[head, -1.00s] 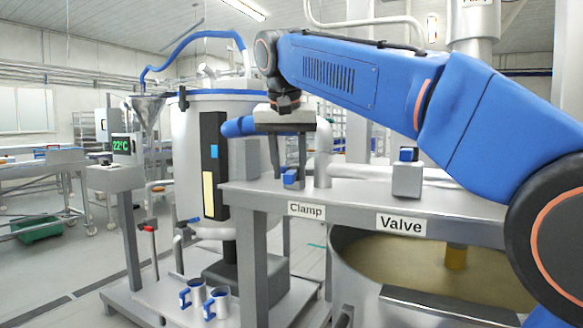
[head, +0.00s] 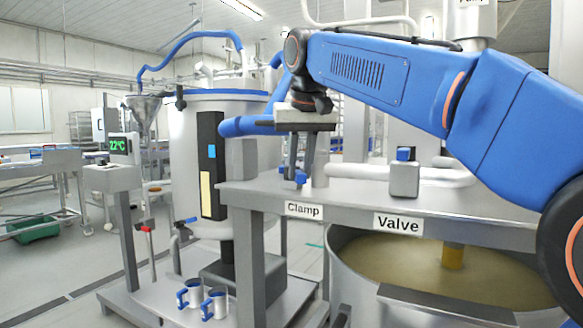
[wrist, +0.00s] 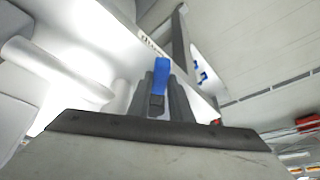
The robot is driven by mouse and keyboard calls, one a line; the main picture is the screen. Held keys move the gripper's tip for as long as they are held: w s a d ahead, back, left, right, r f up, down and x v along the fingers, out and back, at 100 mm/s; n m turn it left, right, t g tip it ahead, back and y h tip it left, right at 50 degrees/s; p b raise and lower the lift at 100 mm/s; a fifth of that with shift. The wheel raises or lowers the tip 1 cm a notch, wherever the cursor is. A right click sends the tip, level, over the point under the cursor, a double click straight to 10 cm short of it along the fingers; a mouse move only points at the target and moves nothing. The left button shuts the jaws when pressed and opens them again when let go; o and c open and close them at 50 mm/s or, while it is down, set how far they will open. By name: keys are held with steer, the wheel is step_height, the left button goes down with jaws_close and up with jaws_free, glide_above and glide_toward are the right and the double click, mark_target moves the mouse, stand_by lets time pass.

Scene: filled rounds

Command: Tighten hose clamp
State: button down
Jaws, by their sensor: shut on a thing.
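The small blue hose clamp (head: 300,177) sits on the grey bench beside the label reading Clamp (head: 304,210). My gripper (head: 292,174) points down from above and its fingers are shut on the clamp. In the wrist view the blue clamp piece (wrist: 161,72) stands between the two dark fingers (wrist: 160,96). The fingers hide part of the clamp in the head view. An upright grey pipe stub (head: 320,168) stands just right of it.
A valve block with a blue top (head: 405,175) stands on the bench to the right, behind the Valve label (head: 398,223). A large steel tank (head: 190,130) stands at left. An open vat (head: 400,270) is below the bench. Two blue-handled steel cups (head: 218,303) stand lower left.

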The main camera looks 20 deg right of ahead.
steer(key=d+n+y, duration=0.1)
steer(key=d+n, duration=0.3)
steer(key=shift+w+n+y, duration=0.2)
steer(key=shift+n+y, duration=0.1)
steer(key=shift+y, duration=0.1)
steer(key=d+n, duration=0.1)
steer(key=w+d+n+y, duration=0.1)
steer(key=n, duration=0.1)
steer(key=shift+w+d+g, duration=0.1)
steer(key=shift+d+g, duration=0.05)
steer(key=shift+g, duration=0.15)
steer(key=shift+w+d+n+g+y, duration=0.2)
steer(key=shift+w+d+n, duration=0.15)
steer(key=shift+n, duration=0.3)
steer(key=shift+w+d+n+g+y, duration=0.1)
steer(key=shift+w+d+n+y, duration=0.15)
steer(key=shift+n, duration=0.4)
steer(key=c, duration=1.6)
jaws_free()
steer(key=shift+d, duration=0.1)
steer(key=shift+s, duration=0.1)
